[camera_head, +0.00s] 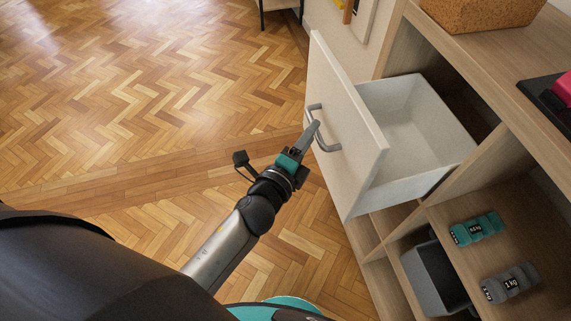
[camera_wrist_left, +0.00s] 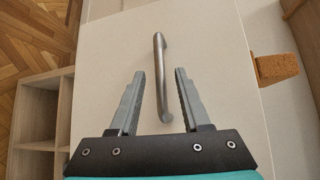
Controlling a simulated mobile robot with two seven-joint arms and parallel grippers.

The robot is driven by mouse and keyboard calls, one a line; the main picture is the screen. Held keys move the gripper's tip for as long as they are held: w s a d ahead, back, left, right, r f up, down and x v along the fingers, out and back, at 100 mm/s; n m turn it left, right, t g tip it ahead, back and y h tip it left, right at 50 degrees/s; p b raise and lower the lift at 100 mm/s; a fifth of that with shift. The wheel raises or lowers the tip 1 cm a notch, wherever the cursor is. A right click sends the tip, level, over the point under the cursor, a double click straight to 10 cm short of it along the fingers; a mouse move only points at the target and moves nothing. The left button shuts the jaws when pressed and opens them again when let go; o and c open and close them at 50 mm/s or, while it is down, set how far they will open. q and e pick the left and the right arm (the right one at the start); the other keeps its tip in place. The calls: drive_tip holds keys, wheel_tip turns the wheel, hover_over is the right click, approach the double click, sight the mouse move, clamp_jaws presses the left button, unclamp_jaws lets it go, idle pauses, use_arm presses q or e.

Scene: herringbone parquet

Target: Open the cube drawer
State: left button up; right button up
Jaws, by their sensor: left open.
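The cube drawer (camera_head: 352,115) is a pale box with a flat front, pulled well out of the wooden shelf unit. Its white inside looks empty in the head view. A grey bar handle (camera_head: 322,130) is on its front. My left gripper (camera_head: 310,133) is at the handle. In the left wrist view the handle (camera_wrist_left: 160,75) stands between the open fingers of the gripper (camera_wrist_left: 160,80), with gaps on both sides. The fingers are apart from it there. My right gripper is not in view.
The shelf unit (camera_head: 480,153) stands on the right. A cork-like box (camera_head: 480,12) sits on top. The parquet floor (camera_head: 130,90) to the left is clear.

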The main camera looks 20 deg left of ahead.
use_arm(q)
drive_tip(key=s+a+r+b, duration=0.1)
drive_tip(key=s, duration=1.1)
drive_tip(key=shift+a+r, duration=0.4)
drive_tip(key=s+f+n+g, duration=0.2)
drive_tip(key=f+n, duration=0.1)
drive_tip(key=f, duration=0.6)
drive_tip(key=s+f+n+g+b, duration=0.1)
drive_tip(key=s+f+n+g, duration=0.15)
drive_tip(key=f, duration=0.65)
drive_tip(key=s+f+n+g, duration=0.2)
drive_tip(key=f+n, duration=0.1)
drive_tip(key=f, duration=0.6)
drive_tip(key=s+a+f+n+g+y, duration=0.1)
drive_tip(key=s+a+f+n+g, duration=0.2)
drive_tip(key=s+f, duration=0.6)
drive_tip(key=s+a+f+n+g+y, duration=0.1)
drive_tip(key=s+a+f+n+g, duration=0.3)
drive_tip(key=s+f+n, duration=0.3)
drive_tip(key=s+f+g, duration=0.1)
drive_tip(key=s+f, duration=0.1)
drive_tip(key=s, duration=0.2)
drive_tip(key=shift+g+b, duration=0.35)
drive_tip(key=shift+b, duration=0.05)
